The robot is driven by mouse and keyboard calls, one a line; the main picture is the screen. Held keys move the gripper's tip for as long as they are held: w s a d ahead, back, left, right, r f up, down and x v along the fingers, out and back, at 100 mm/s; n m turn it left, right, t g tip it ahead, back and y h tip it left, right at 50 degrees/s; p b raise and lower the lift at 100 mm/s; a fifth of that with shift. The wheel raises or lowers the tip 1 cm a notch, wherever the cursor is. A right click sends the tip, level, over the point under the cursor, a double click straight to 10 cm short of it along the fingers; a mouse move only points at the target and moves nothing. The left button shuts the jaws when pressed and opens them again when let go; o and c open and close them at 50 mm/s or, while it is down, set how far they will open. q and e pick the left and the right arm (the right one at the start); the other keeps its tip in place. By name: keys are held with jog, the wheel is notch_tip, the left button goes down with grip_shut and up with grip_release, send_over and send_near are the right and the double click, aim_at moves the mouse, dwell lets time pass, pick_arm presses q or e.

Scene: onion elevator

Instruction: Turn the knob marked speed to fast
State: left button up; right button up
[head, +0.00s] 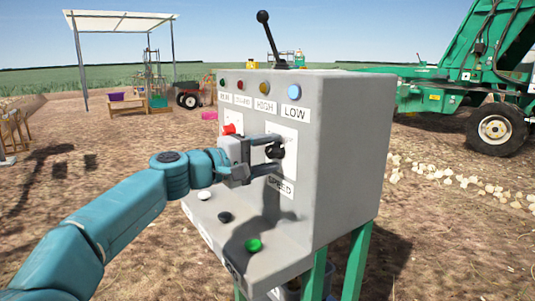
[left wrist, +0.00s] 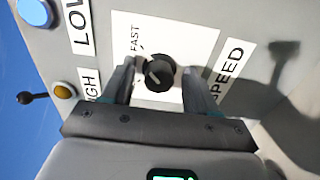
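The speed knob (head: 275,151) is a black round knob on a white plate on the front of the grey control box, above the SPEED label (head: 281,187). In the left wrist view the knob (left wrist: 158,73) carries a small pale mark, and the word FAST (left wrist: 134,38) is printed beside it; its exact pointing is hard to tell. My left gripper (head: 272,154) is open at the panel, one finger above and one below the knob. In the left wrist view its fingertips (left wrist: 159,70) stand either side of the knob with gaps. My right gripper is out of view.
The grey control box (head: 335,150) has a black lever (head: 271,38) on top, coloured lamps with HIGH and LOW labels, a red switch (head: 229,129) beside my gripper, and several buttons on the lower ledge, including a green one (head: 254,245). Green machinery (head: 455,90) stands behind right.

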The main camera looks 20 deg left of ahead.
pick_arm(q)
jog(key=b+v, duration=0.1)
jog(key=v, duration=1.5)
jog(key=shift+s+a+f, duration=0.1)
jog(key=shift+s+a, duration=0.05)
